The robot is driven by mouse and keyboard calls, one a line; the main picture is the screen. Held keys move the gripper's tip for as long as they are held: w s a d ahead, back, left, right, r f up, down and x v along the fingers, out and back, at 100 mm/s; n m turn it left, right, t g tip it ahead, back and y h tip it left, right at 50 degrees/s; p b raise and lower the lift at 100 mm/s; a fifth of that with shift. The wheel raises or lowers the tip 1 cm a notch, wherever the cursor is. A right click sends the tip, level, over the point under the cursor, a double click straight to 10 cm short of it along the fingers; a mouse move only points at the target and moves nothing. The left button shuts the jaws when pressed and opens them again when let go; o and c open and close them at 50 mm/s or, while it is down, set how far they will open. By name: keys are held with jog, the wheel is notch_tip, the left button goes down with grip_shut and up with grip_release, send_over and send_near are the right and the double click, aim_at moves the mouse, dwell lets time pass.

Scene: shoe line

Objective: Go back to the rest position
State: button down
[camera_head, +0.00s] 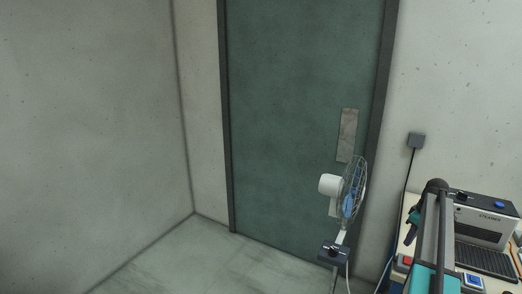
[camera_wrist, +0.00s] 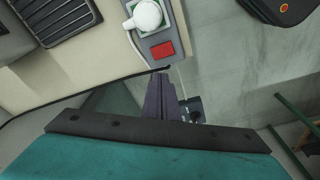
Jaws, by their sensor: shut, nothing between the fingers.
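My gripper (camera_wrist: 160,78) shows in the wrist view as dark purple-grey fingers beyond a dark bar and a teal body. The fingers are together with nothing between them. They point past the edge of a pale bench (camera_wrist: 95,75), and whether they touch it cannot be told. In the head view, my arm shows at the right as grey and teal links with a dark joint, in front of the bench. The fingers cannot be made out there.
A steamer (camera_head: 485,220) stands on the bench at right. A fan (camera_head: 351,195) stands on the floor before a green door (camera_head: 295,110). Floor at left (camera_head: 185,260) is clear.

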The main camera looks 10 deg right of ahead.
jog(key=w+a+f+n+b, duration=0.1)
jog(key=w+a+f, duration=0.3)
jog(key=a+f, duration=0.35)
jog(key=s+a+f+n+g+y+b, duration=0.1)
jog(key=s+a+f+g+b, duration=0.15)
jog(key=a+f, duration=1.05)
jog(key=s+a+f+n+g+y+b, duration=0.15)
jog(key=s+a+f, duration=0.25)
jog(key=a+f, duration=0.9)
jog(key=s+a+f+g+h+b, duration=0.1)
jog(key=s+a+f, duration=0.4)
jog(key=s+a, duration=0.3)
jog(key=s+a+f+g+h, duration=0.1)
jog(key=s+a+f+g, duration=0.1)
jog(key=s+a+f, duration=0.55)
jog(key=s+a+m, duration=0.2)
jog(key=s+m, duration=0.2)
jog(key=s, duration=0.5)
jog(key=s+a+m+h+b, duration=0.1)
jog(key=s+a+m, duration=0.1)
jog(key=s, duration=0.7)
jog(key=shift+s+a+f+m, duration=0.2)
jog(key=shift+a+f+m, duration=0.2)
jog(key=shift+m, duration=0.45)
jog(key=shift+d, duration=0.1)
